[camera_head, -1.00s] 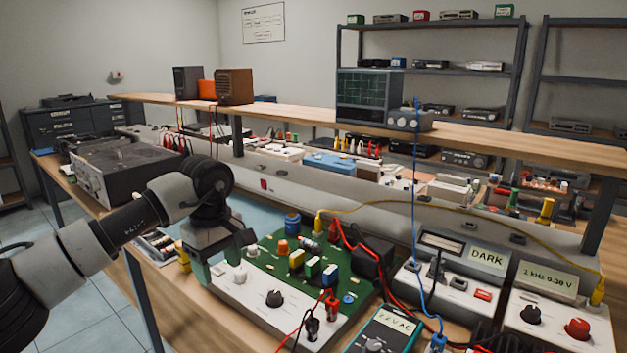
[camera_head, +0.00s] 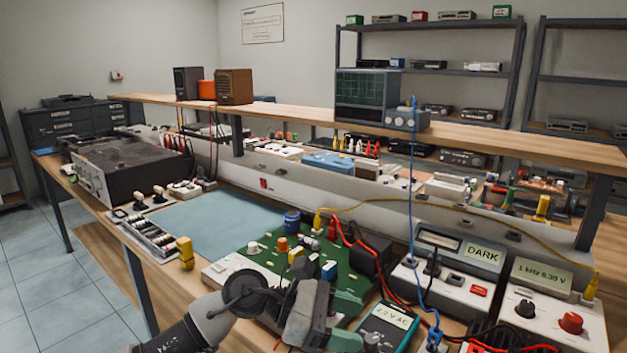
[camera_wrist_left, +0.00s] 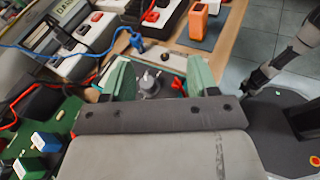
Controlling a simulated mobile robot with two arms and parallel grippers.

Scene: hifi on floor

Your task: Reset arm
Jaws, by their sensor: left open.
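In the left wrist view the open fingers (camera_wrist_left: 160,75) frame a grey panel with a knob and a red part, with nothing clasped. I cannot tell whether the fingers touch anything. The multimeter (camera_head: 391,328), reading 2.2 V AC, lies just right of the fingertips. My right gripper is not in view.
Right of the board stand a unit marked DARK (camera_head: 455,262) and a 1 kHz unit (camera_head: 540,300), with red, blue and yellow cables strung between devices. A blue-grey mat (camera_head: 215,222) left of the board is clear. A shelf (camera_head: 300,115) runs behind the bench.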

